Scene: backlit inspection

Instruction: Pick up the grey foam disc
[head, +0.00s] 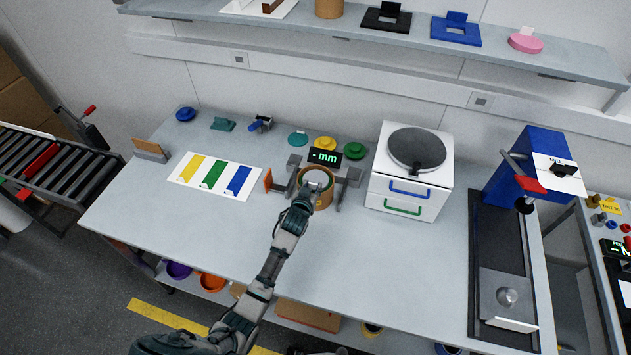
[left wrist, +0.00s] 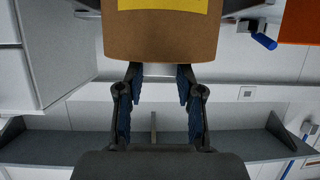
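I cannot pick out the grey foam disc for certain. A pale grey round face (head: 316,179) shows in the top of a brown cylinder (head: 323,201) that stands below the "mm" display. A larger dark grey disc (head: 417,147) lies on the white two-drawer box; its material is unclear. My left gripper (head: 305,194) is at the near side of the brown cylinder, overlapping it in the head view. My right gripper is not in view.
The "mm" display (head: 325,156) and grey side brackets stand close around the cylinder. The white drawer box (head: 408,191) is to the right. A white card with coloured stripes (head: 214,176) lies left. The table's front left (head: 180,227) is clear.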

